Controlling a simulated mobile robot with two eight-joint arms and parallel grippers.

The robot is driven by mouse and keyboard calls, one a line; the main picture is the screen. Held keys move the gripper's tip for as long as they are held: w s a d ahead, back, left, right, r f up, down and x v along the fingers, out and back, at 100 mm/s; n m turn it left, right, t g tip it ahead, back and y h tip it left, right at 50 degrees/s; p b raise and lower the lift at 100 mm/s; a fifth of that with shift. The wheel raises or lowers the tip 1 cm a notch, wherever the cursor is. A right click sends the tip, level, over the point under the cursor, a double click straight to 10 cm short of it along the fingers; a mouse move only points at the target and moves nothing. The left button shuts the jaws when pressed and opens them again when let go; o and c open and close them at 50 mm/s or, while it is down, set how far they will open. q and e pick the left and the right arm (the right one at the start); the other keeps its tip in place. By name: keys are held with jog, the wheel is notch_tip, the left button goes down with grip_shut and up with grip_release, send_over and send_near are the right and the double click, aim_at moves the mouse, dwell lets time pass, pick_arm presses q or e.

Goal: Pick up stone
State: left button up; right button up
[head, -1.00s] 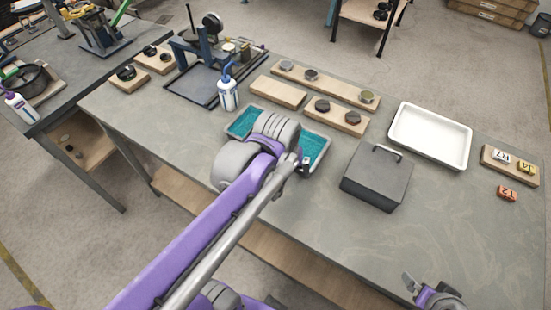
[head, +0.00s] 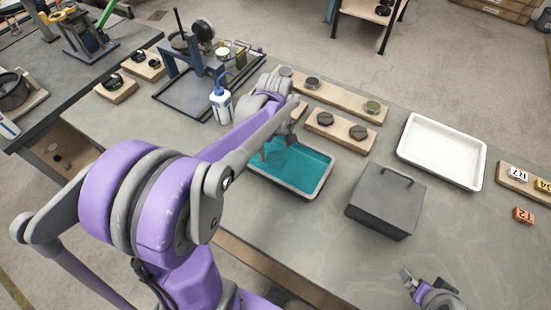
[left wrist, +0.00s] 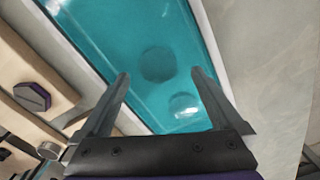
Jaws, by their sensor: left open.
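A tray of teal liquid (head: 300,172) sits on the workbench; my left arm covers its far left corner in the head view. In the left wrist view, a dark round shape (left wrist: 158,64) and a paler round shape with a bright glint (left wrist: 184,107) show in the liquid. Either could be a stone; I cannot tell. Dark pieces (head: 325,118) also sit on a wooden board beyond the tray. My left gripper (left wrist: 160,76) is open and empty over the tray, with both round shapes between or just below its finger line. My right gripper (head: 422,284) is at the bench's near right; its jaw state is unclear.
A dark lidded box with a handle (head: 386,202) stands right of the tray. A white empty tray (head: 440,150) lies behind it. A white bottle (head: 221,106) stands left of my left gripper.

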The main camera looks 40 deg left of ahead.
aim_at(276, 157)
pick_arm(q)
jog(key=f, duration=0.4)
jog(key=shift+w+a, duration=0.1)
jog(key=shift+w, duration=0.2)
jog(key=c, duration=1.4)
jog(key=shift+r, duration=0.1)
